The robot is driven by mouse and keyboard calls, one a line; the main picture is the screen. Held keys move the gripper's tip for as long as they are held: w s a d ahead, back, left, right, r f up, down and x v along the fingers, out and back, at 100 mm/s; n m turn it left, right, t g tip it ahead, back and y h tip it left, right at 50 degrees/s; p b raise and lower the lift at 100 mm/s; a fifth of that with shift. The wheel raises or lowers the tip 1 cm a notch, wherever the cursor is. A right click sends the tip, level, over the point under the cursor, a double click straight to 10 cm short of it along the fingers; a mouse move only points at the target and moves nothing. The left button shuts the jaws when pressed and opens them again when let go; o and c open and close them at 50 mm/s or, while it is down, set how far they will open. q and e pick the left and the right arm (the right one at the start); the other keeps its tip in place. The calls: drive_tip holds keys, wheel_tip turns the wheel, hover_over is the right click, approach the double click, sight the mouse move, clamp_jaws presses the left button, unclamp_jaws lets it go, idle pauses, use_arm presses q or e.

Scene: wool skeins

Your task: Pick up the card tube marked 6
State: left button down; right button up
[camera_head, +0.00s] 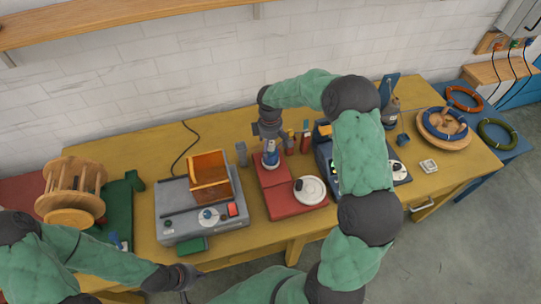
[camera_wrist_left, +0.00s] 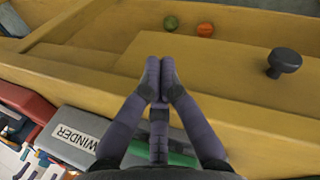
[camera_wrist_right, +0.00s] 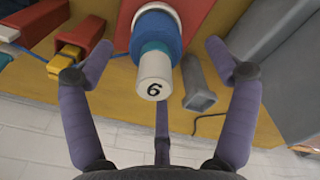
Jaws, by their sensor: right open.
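The card tube marked 6 (camera_wrist_right: 153,88) has a white end with a black 6 and a blue band below it. In the head view the tube (camera_head: 271,156) stands at the back of the red stand (camera_head: 279,203). My right gripper (camera_wrist_right: 160,52) is open, with its fingers spread on both sides of the tube and apart from it. In the head view my right gripper (camera_head: 269,138) is just above the tube. My left gripper (camera_wrist_left: 160,72) has its fingertips together with nothing visible between them. It is also in the head view (camera_head: 190,278), by the table's front edge.
A grey winder (camera_head: 172,213) with an orange box (camera_head: 209,170) stands left of the red stand. A grey post (camera_wrist_right: 199,85) is close beside the tube. A red block (camera_wrist_right: 92,62) and a yellow piece (camera_wrist_right: 62,62) are on its other side. A wooden reel (camera_head: 74,176) stands far left.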

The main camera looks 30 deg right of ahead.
sight(271, 154)
drive_tip(key=f, duration=0.4)
drive_tip(key=f+b, duration=0.1)
drive_tip(key=f, duration=0.1)
drive_tip(key=shift+w+d+f, duration=0.15)
drive_tip(key=shift+d+f, duration=0.05)
drive_tip(key=shift+d, duration=0.05)
drive_tip(key=c, duration=1.1)
